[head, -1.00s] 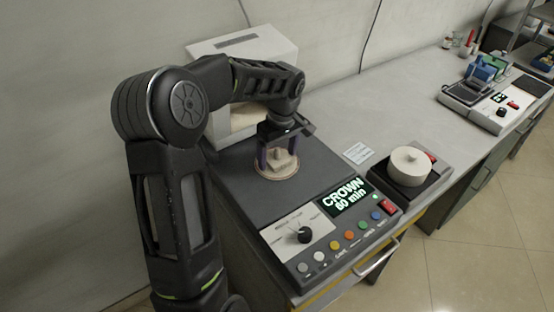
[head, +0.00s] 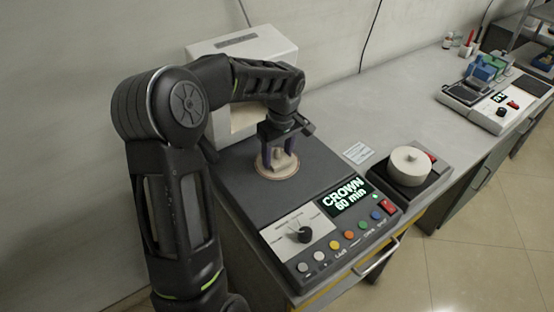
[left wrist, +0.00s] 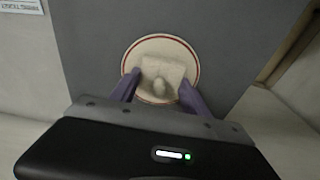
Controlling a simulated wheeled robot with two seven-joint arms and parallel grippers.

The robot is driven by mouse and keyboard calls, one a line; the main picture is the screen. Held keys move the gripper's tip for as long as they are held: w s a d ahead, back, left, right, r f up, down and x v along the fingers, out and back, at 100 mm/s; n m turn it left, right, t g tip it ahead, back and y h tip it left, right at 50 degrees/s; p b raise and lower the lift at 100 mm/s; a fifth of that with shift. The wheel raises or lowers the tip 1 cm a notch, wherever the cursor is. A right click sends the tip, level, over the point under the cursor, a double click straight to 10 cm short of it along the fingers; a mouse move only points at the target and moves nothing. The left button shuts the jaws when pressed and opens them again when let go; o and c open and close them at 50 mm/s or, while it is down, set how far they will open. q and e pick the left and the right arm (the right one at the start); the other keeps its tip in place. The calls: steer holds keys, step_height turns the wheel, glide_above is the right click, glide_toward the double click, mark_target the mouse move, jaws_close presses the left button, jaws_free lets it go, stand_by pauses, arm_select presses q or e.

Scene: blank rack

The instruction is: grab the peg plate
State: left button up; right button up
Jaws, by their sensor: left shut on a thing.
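The peg plate (head: 274,169) is a round, cream disc with a thin reddish ring and a raised block with a peg on top. It sits on the dark top of the machine with the CROWN display. It also shows in the left wrist view (left wrist: 160,50), with the ring around its edge. My left gripper (head: 277,158) points down over it, its purple fingers shut on the raised block from both sides. In the left wrist view the fingertips (left wrist: 158,88) flank the block. I cannot see a gap under the plate. My right gripper is not in view.
A white box-shaped housing (head: 245,62) stands behind the plate. The control panel (head: 345,222) with a knob and coloured buttons lies in front.

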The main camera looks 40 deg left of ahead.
arm_select(q)
steer(key=shift+r, duration=0.1)
steer(key=shift+c, duration=0.3)
steer(key=shift+r, duration=0.3)
step_height(320, 180, up, 9)
steer(key=shift+r+b, duration=0.1)
steer(key=shift+b, duration=0.25)
